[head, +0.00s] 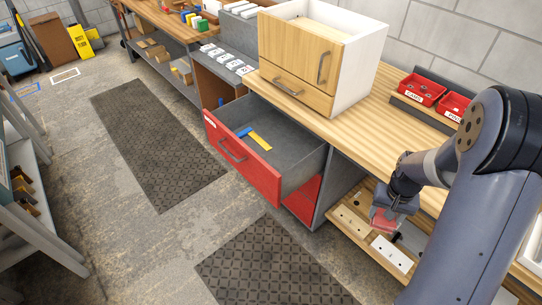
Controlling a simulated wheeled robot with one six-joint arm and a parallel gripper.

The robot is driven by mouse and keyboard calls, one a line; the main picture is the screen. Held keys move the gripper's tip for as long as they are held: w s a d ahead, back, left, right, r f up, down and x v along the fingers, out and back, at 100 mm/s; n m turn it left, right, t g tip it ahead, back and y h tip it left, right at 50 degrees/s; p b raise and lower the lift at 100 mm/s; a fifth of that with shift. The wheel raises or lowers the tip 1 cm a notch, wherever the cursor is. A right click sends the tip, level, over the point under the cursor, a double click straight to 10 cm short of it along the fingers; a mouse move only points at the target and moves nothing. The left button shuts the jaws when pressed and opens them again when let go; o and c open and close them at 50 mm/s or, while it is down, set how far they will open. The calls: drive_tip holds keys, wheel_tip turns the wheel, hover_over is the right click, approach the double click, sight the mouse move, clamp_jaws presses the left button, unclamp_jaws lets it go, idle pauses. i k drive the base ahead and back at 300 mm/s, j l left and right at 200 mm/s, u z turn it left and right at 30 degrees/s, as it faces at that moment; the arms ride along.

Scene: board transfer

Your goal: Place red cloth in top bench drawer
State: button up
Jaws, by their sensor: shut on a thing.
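My gripper (387,210) is at the right of the head view, pointing down. It is shut on the red cloth (383,223), a small pinkish-red piece below the fingers. The cloth is held over or near the low wooden shelf; the exact gap cannot be told. The top bench drawer (238,157), with a red front and grey inside, is pulled open to the left of my gripper. A blue and yellow tool lies on its floor. The rest of the drawer floor is bare.
A wooden cabinet (297,60) stands on the bench top (362,122) above the drawer. Red bins (421,91) sit at the back right. The low shelf (350,221) holds white and wooden blocks. Floor with dark mats (160,140) is clear in front of the drawer.

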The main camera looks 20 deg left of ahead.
sight(277, 166)
drive_tip(key=i+j+u, duration=0.1)
drive_tip(key=i+u, duration=0.55)
drive_tip(key=u, duration=0.25)
drive_tip(key=i+l, duration=0.1)
drive_tip(key=i, duration=0.65)
